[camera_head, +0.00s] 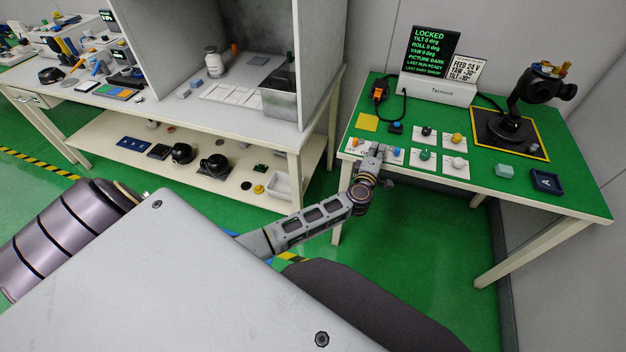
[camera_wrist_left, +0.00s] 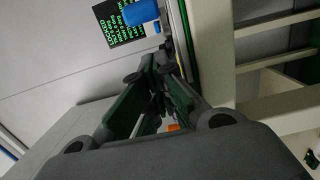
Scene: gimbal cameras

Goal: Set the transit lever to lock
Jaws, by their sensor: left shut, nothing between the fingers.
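The display (camera_head: 430,50) at the back of the green-topped table reads LOCKED in green, with tilt, roll and yaw at 0 deg. Several white control plates lie on the table; the plate (camera_head: 392,156) at its front left edge is partly hidden by my left gripper. I cannot tell for certain which control is the transit lever. My left gripper (camera_head: 373,158) is shut and empty at that edge. In the left wrist view its fingers (camera_wrist_left: 156,100) are together, with a blue knob (camera_wrist_left: 141,12) beyond them and a small orange part (camera_wrist_left: 173,127) beside them. My right gripper is not in view.
The gimbal camera (camera_head: 535,95) stands on a dark, yellow-edged mat at the back right. A green knob (camera_head: 424,155), a yellow knob (camera_head: 457,138) and a dark blue tray (camera_head: 546,181) are to the right. A cluttered bench (camera_head: 180,120) stands to the left.

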